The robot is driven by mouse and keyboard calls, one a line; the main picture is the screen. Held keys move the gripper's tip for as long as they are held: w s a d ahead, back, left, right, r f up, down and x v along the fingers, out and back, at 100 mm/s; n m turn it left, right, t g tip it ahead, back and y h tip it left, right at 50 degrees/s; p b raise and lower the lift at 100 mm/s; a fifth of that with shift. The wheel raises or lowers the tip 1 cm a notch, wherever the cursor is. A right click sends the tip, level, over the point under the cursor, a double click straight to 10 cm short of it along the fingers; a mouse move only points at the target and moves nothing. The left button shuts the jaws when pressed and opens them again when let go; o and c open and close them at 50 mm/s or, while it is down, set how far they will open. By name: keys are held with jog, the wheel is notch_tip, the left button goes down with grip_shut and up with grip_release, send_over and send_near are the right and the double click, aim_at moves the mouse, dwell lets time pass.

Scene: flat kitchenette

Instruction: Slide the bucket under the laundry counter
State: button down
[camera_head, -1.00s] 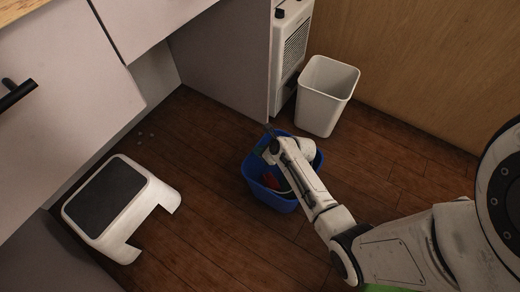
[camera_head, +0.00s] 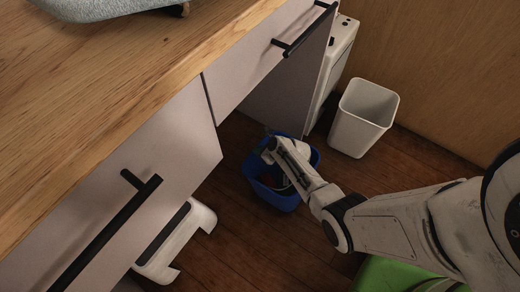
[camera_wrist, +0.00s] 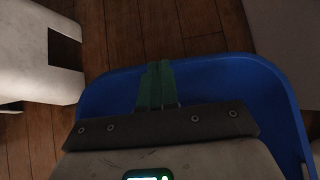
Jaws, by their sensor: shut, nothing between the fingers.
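The blue bucket (camera_head: 275,197) stands upright on the wood floor, in front of the laundry counter (camera_head: 100,85) and its grey drawer fronts. My gripper (camera_head: 268,150) reaches down over the bucket's far left side in the head view, and my forearm hides much of the bucket's inside. In the wrist view, my green fingers (camera_wrist: 156,70) are closed together and empty. They lie across the near side of the bucket's blue rim (camera_wrist: 215,70), with tips at its upper edge. I cannot tell whether they touch the wall.
A white step stool (camera_head: 172,245) with a dark top stands partly hidden under the counter, left of the bucket. A white bin (camera_head: 362,118) and a white heater-like unit (camera_head: 335,65) stand at the back right. A green thing (camera_head: 395,275) is at the bottom. Floor between stool and bucket is clear.

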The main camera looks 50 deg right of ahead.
jog(key=w+b, duration=0.2)
jog(key=w, duration=0.8)
jog(key=shift+s, duration=0.15)
dwell(0.9)
